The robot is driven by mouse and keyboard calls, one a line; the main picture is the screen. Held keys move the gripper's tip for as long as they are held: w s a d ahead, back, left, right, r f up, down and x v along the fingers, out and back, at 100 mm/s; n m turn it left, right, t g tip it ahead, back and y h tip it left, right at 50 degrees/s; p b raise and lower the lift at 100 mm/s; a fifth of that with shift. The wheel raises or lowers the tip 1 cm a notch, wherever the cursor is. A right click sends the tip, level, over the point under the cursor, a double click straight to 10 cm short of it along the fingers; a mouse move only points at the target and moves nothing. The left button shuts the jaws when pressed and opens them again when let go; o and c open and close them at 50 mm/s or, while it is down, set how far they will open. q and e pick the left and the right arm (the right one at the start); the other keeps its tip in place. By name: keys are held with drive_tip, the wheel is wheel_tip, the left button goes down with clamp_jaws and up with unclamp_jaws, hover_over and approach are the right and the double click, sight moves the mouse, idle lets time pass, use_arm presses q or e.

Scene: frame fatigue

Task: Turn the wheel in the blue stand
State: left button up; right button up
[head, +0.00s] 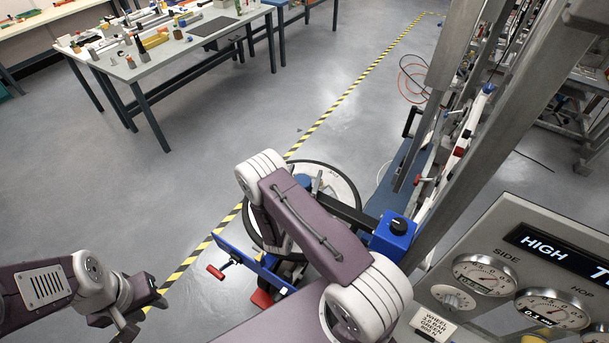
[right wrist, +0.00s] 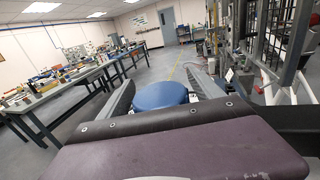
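The wheel (head: 247,226) has a dark round rim and sits in the blue stand (head: 262,268), in the middle of the head view. My right arm crosses over the wheel and hides much of it and the right gripper. In the right wrist view my right gripper (right wrist: 160,78) has its two grey fingers spread apart. A round blue piece (right wrist: 160,96) lies between or just beyond them; I cannot tell whether they touch it. My left gripper (head: 140,314) is at the lower left of the head view, empty, its fingers apart, away from the stand.
A blue box with a black knob (head: 393,232) is right of the wheel, beside a grey metal post. A gauge panel (head: 490,285) fills the lower right. A red-handled clamp (head: 216,271) sticks out left. A cluttered workbench (head: 165,52) is at upper left; open floor lies between.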

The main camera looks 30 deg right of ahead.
drive_tip(key=shift+s+a+f, duration=0.1)
drive_tip(key=shift+a+f, duration=0.05)
drive_tip(key=shift+a, duration=0.05)
drive_tip(key=b+v, duration=0.3)
drive_tip(key=v, duration=0.5)
drive_tip(key=shift+s+a+b, duration=0.15)
drive_tip(key=shift+s+b, duration=0.15)
drive_tip(key=shift+b, duration=0.1)
